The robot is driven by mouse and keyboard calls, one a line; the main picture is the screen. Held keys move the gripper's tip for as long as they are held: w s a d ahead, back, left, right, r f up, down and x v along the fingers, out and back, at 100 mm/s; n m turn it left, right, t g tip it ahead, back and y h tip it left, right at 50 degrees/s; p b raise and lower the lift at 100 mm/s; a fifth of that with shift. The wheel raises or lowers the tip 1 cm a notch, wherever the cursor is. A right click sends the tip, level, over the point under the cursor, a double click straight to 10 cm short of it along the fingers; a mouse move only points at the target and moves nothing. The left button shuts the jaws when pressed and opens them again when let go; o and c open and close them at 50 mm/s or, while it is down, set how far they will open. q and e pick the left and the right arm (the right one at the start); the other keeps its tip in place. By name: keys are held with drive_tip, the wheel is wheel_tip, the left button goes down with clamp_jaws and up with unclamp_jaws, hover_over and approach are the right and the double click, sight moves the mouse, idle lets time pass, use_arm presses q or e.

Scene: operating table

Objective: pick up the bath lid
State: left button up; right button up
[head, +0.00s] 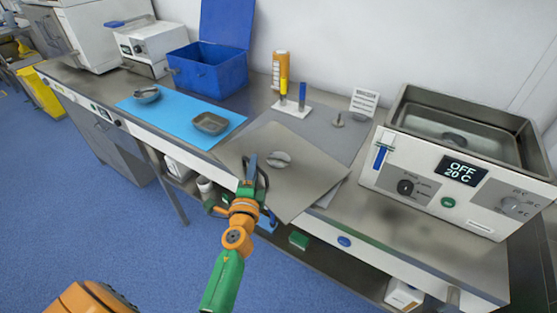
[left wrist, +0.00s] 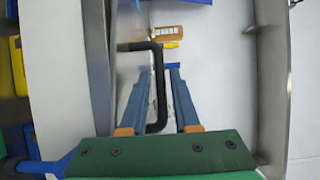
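The bath lid (head: 310,178) is a flat grey metal sheet on the counter, its near corner reaching past the front edge. A black bracket-shaped handle (left wrist: 161,90) shows in the left wrist view, beside a grey metal face. My left gripper (head: 255,168) is at the lid's left part in the head view, overlapping the handle. In the left wrist view its two blue-grey fingers (left wrist: 156,95) stand apart on either side of the handle's bar, with a visible gap. The water bath (head: 440,180) stands open at the right, its display reading OFF 20 C. My right gripper is out of view.
A small round metal piece (head: 279,159) shows over the lid. Left are a blue mat (head: 170,122), a metal dish (head: 210,123) and an open blue box (head: 208,75).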

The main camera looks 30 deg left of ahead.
use_arm(q)
drive_tip(key=shift+w+a, duration=0.15)
drive_tip(key=shift+w, duration=0.25)
drive_tip(key=shift+s, duration=0.1)
clamp_jaws()
idle(1.0)
